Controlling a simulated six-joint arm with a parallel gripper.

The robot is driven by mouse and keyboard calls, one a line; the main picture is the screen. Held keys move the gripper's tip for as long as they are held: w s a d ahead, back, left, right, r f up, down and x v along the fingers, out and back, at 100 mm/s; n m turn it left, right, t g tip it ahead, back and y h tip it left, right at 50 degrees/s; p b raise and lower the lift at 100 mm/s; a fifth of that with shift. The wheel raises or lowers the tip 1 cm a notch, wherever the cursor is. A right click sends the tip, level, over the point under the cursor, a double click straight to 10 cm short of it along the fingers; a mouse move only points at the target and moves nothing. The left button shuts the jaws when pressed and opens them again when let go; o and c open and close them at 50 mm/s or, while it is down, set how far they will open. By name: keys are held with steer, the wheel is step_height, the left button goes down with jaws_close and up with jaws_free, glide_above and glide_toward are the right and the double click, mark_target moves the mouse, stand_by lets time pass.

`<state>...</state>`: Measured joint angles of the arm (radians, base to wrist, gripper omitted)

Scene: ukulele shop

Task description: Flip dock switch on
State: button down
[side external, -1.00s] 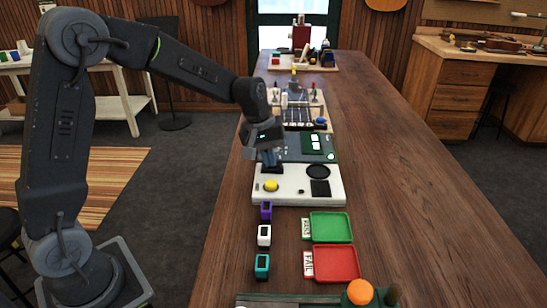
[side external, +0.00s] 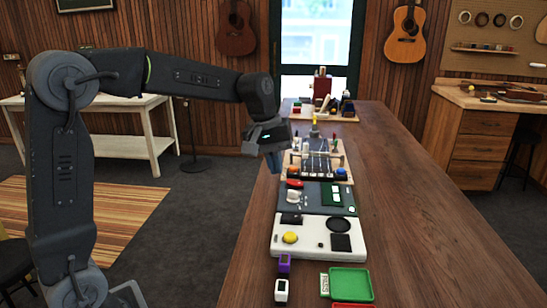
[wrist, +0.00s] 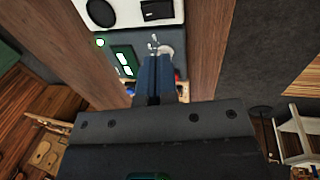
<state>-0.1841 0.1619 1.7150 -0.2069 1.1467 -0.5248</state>
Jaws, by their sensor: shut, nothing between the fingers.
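My gripper (side external: 274,162) is shut and empty, raised beside the left edge of the bench, above the level of the panels. Its closed fingers also show in the wrist view (wrist: 154,78). A dark grey panel (side external: 313,207) carries a green board (side external: 332,194), a red part (side external: 294,184) and a white round part (side external: 293,196). In the wrist view, a small silvery lever-like part (wrist: 153,42) shows just beyond the fingertips, beside the white round part (wrist: 166,50). I cannot tell which part is the dock switch or its position.
A white panel (side external: 318,247) with a yellow button (side external: 290,238) and black pads lies nearer on the bench. A purple device (side external: 284,262), a white device (side external: 281,290) and a green tray (side external: 350,283) are in front. The bench's right side (side external: 420,230) is clear.

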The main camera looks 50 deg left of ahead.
mark_target(298, 216)
steer(key=shift+v, duration=0.9)
steer(key=shift+w+d, duration=0.45)
steer(key=shift+w, duration=0.05)
steer(key=x, duration=1.4)
steer(key=shift+w+d+r, duration=0.1)
steer(key=shift+w+d, duration=0.15)
